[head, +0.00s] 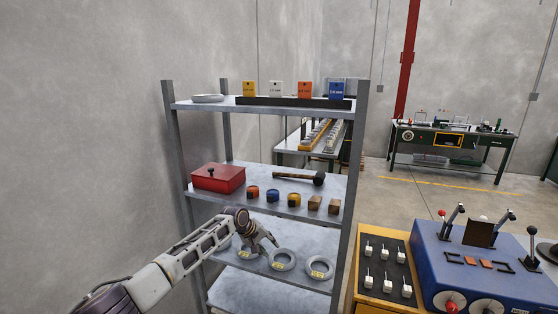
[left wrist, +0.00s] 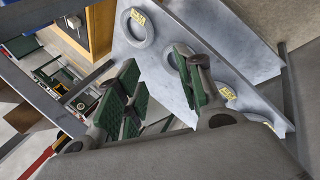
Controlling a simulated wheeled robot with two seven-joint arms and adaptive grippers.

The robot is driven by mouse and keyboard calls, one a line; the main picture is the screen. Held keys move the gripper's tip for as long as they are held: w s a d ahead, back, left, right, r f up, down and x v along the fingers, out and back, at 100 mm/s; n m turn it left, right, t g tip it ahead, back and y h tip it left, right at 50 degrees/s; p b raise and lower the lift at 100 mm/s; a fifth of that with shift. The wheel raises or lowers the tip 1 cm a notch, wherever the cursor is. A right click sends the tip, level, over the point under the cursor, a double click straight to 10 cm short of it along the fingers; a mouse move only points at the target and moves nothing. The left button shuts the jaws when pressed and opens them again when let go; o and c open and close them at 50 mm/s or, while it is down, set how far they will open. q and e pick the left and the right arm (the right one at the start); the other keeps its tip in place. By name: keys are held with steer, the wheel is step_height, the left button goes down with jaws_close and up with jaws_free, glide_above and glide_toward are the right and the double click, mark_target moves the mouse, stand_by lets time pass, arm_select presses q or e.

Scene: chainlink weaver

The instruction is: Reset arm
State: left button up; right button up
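My left arm reaches in from the lower left of the head view. Its gripper (head: 267,243) is over the third shelf of a grey rack, close to several grey rings with yellow tags. One ring (head: 283,260) lies just right of the gripper and another (head: 320,267) farther right. Others are partly hidden behind the gripper and arm. In the left wrist view the green-padded fingers of the left gripper (left wrist: 158,65) are spread apart with nothing between them. A tagged ring (left wrist: 137,28) shows beyond them on the shelf. My right gripper is not visible.
The rack's upper shelf (head: 220,104) holds a dish and coloured cards. Its middle shelf (head: 260,202) holds a red box (head: 218,178), a mallet (head: 300,178), small coloured spools and wooden blocks. A blue machine (head: 470,275) with levers stands at right. A rack post (head: 353,200) stands right of the rings.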

arm_select(q)
steer(key=s+a+f+m+y, duration=0.1)
steer(key=s+a+f, duration=0.25)
steer(key=f, duration=0.75)
steer(key=s+a+f, duration=0.2)
steer(key=s+f, duration=0.2)
steer(key=f, duration=0.7)
steer(key=s+a+f+m+y, duration=0.1)
steer(key=s+a+f, duration=0.2)
steer(key=s+f, duration=0.6)
steer(key=s+a+f+m+y, duration=0.1)
steer(key=s+a+f, duration=0.2)
steer(key=s+f, duration=0.55)
steer(key=s+a+f+m+g+y+b, duration=0.1)
steer(key=s+a+f, duration=0.2)
steer(key=s+f, duration=0.55)
steer(key=s+a+f+m+g, duration=0.1)
steer(key=s+a+f, duration=0.1)
steer(key=s+f, duration=0.65)
steer(key=s+a+f+m, duration=0.1)
steer(key=s+a+f, duration=0.1)
steer(key=s, duration=1.2)
steer(key=s+a+f+m+g+y, duration=0.1)
steer(key=s+a+f+m, duration=0.1)
steer(key=s, duration=1.3)
steer(key=shift+s+a+f+y+b, duration=0.35)
steer(key=shift+a+f, duration=0.2)
steer(key=shift+a, duration=0.1)
